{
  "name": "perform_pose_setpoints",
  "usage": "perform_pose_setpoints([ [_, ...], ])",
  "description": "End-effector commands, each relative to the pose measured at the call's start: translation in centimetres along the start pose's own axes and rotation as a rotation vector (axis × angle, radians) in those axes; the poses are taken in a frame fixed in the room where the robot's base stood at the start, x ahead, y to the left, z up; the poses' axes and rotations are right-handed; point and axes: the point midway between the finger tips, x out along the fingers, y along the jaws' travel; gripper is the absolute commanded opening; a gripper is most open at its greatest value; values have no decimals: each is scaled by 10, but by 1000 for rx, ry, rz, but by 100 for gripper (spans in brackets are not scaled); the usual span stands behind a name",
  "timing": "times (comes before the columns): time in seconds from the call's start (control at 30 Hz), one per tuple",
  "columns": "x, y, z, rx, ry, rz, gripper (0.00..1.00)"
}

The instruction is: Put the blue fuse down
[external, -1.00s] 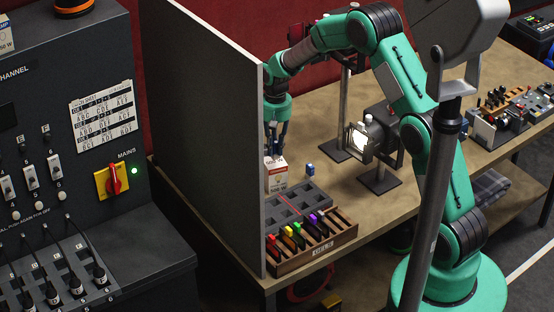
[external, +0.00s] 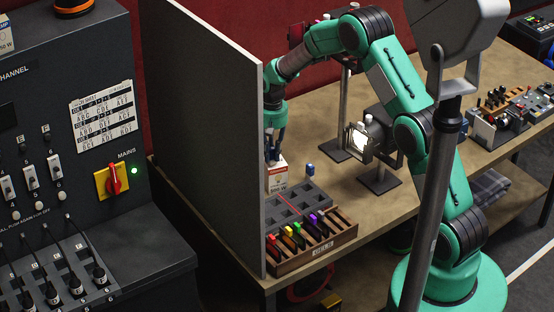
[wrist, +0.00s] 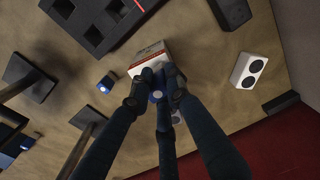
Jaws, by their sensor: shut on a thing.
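My gripper (external: 275,158) points down at the white-and-red carton (external: 277,178) beside the grey partition. In the wrist view, its dark fingers (wrist: 158,88) are close together and overlap the carton's near end (wrist: 150,60). A small bluish piece, which I take for the blue fuse (wrist: 157,95), shows between the fingers; most of it is hidden. I cannot tell whether it touches the carton. A separate small blue block (external: 310,169) with a pale top stands on the bench right of the carton. It also shows in the wrist view (wrist: 108,82).
A dark slotted tray (external: 298,203) and a wooden rack (external: 335,244) with coloured fuse handles lie in front of the carton. The tall grey partition (external: 210,130) closes the left side. A lit lamp (external: 362,138) stands to the right. A white two-holed block (wrist: 248,70) lies nearby.

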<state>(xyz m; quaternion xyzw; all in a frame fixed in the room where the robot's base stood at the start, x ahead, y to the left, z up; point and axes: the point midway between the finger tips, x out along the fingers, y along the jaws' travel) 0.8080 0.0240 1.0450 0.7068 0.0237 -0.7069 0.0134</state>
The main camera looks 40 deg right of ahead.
Motion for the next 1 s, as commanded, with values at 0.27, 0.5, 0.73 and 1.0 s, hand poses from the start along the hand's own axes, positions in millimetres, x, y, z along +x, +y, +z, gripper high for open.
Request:
perform_pose_setpoints([
  [0.27,2,0,-1,0,2,0,0],
  [0.5,4,0,-1,0,2,0,24],
  [0.73,4,0,-1,0,2,0,35],
  [1.0,0,0,-1,0,3,0,35],
])
